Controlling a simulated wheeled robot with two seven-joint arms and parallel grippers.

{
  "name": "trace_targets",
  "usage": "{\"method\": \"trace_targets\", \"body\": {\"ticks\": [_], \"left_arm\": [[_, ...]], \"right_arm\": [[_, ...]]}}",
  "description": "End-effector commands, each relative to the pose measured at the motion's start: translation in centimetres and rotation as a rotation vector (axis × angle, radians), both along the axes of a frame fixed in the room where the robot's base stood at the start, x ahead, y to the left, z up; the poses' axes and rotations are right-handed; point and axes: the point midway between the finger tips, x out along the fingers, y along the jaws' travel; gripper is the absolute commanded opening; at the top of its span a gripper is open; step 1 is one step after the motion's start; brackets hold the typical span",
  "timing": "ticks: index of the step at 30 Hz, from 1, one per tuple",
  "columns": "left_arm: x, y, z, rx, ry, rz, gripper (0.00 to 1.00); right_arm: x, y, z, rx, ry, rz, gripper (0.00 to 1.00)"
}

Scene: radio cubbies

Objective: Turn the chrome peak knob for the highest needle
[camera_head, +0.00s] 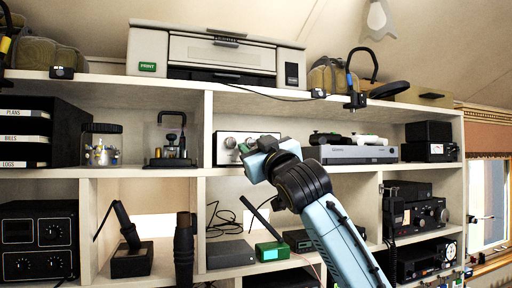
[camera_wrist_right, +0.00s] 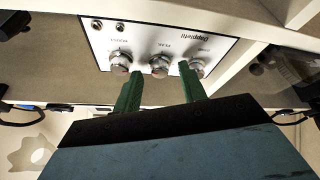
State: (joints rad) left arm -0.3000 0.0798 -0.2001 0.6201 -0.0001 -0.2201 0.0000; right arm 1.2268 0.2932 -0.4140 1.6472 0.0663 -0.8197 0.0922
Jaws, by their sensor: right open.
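A white panel (camera_wrist_right: 160,42) with three chrome knobs in a row fills the top of the right wrist view, its lettering upside down. The middle knob (camera_wrist_right: 159,66) seems to be the peak knob, though its small label is hard to read. My right gripper (camera_wrist_right: 160,88) is open, its two green fingertips on either side of the middle knob; contact cannot be told. In the head view the panel (camera_head: 222,150) sits in a middle cubby, partly hidden by my right gripper (camera_head: 256,158). A black box with a small pale meter (camera_head: 437,149) stands at right; its needle is too small to read.
Outer knobs (camera_wrist_right: 120,62) (camera_wrist_right: 196,67) sit close beside the fingers. The shelf board (camera_head: 330,105) runs above the panel, and an upright divider (camera_head: 208,130) stands at its left. A grey device (camera_head: 358,155) lies to the right. A printer (camera_head: 215,52) and headphones stand on top.

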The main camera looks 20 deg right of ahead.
Motion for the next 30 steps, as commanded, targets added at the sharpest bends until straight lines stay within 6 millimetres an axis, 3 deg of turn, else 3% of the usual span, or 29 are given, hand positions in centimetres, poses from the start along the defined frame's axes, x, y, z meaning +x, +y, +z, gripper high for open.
{"method": "trace_targets", "body": {"ticks": [8, 21, 30], "left_arm": [[0.0, 0.0, -1.0, 0.000, 0.000, 0.000, 0.00], [0.0, 0.0, -4.7, 0.000, 0.000, 0.000, 0.00], [0.0, 0.0, -5.5, 0.000, 0.000, 0.000, 0.00]], "right_arm": [[-1.5, -0.2, -0.9, 0.000, -0.001, 0.001, 0.41], [-9.6, -1.4, -4.1, -0.001, -0.002, 0.000, 0.41], [-12.3, -1.8, -4.9, 0.000, -0.001, 0.000, 0.41]]}}
